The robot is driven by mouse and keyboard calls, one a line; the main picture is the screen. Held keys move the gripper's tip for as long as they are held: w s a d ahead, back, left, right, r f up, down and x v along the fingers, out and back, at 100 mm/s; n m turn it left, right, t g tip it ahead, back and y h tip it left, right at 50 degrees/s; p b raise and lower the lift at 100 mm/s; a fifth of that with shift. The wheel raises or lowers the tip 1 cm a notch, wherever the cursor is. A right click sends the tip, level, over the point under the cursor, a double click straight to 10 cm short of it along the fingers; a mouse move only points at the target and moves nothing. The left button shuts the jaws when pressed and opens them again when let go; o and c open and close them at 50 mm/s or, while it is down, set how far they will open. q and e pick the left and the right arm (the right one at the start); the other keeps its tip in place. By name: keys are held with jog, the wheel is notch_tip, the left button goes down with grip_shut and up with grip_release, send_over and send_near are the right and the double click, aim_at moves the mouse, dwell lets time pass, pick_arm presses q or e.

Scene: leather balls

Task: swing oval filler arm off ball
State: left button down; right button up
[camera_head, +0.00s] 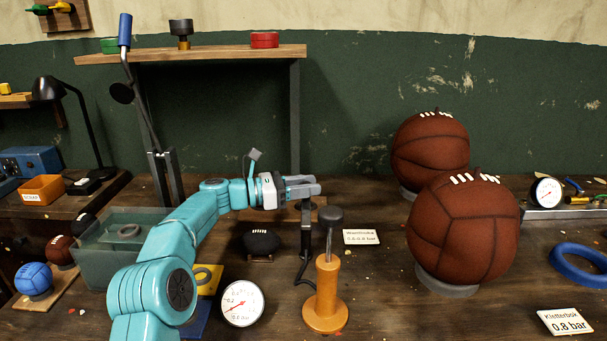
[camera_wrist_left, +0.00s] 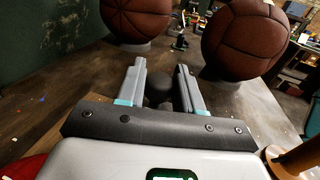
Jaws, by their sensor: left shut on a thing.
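My left gripper (camera_head: 303,188) reaches in from the left and is shut at the top of a dark upright filler arm (camera_head: 306,228). In the left wrist view its fingers (camera_wrist_left: 163,88) stand on both sides of a dark rounded piece (camera_wrist_left: 158,90). The fingers hide the top of the filler arm in the head view. A black oval ball (camera_head: 261,241) with white laces sits on a small wooden rest, left of the filler arm and below the gripper. Whether any part of the filler arm touches the ball cannot be told. My right gripper is not in view.
An orange hand pump (camera_head: 327,295) with a dark handle stands in front of the filler arm. Two brown leather balls (camera_head: 430,150) (camera_head: 464,232) stand to the right. A pressure gauge (camera_head: 242,304) and a label card (camera_head: 361,237) are nearby. A wooden shelf (camera_head: 200,54) rises behind.

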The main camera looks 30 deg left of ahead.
pick_arm(q)
jog(key=shift+d+f, duration=0.1)
jog(key=shift+d, duration=0.05)
jog(key=c, duration=0.9)
grip_release()
jog(key=shift+d, duration=0.1)
jog(key=shift+o, duration=0.2)
jog(key=shift+w, duration=0.1)
jog(key=shift+r, duration=0.2)
notch_tip(320, 180, up, 10)
jog(key=p, duration=0.5)
jog(key=shift+f, duration=0.2)
notch_tip(320, 180, up, 10)
jog(key=p, duration=0.7)
jog(key=shift+p, duration=0.3)
jog(key=shift+r, duration=0.1)
